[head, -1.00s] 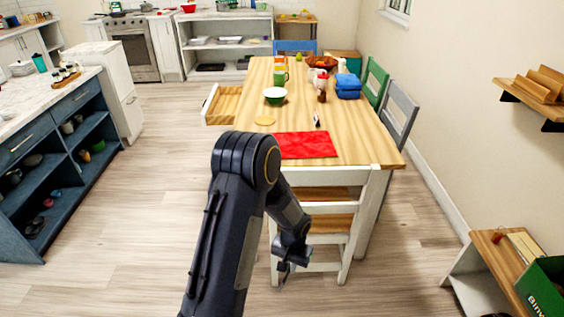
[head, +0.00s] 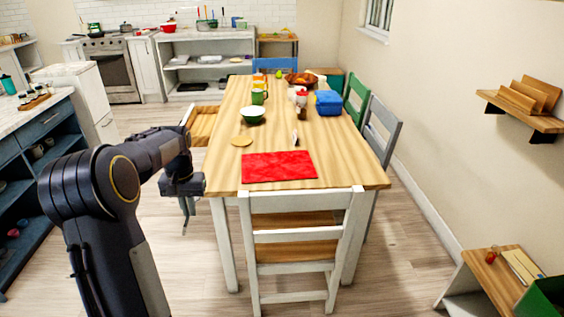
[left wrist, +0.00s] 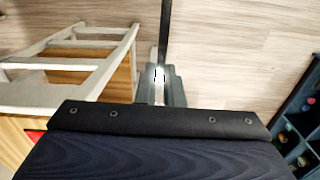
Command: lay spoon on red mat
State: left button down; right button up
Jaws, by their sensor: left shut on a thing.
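The red mat (head: 279,166) lies flat on the near end of the wooden table (head: 225,170). A red sliver of it shows at the left edge of the left wrist view (left wrist: 35,134). My left gripper (head: 187,208) is left of the table's near left corner, pointing down over the floor, apart from the mat. In the left wrist view its fingers (left wrist: 159,82) are shut on a thin dark, long thing, which looks like the spoon (left wrist: 165,32). Its bowl cannot be made out. My right gripper is not in view.
A white chair (head: 300,197) stands at the table's near end. A dark blue cabinet (head: 40,150) stands further left.

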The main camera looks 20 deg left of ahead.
aim_at(300, 163)
jog(key=i, duration=1.7)
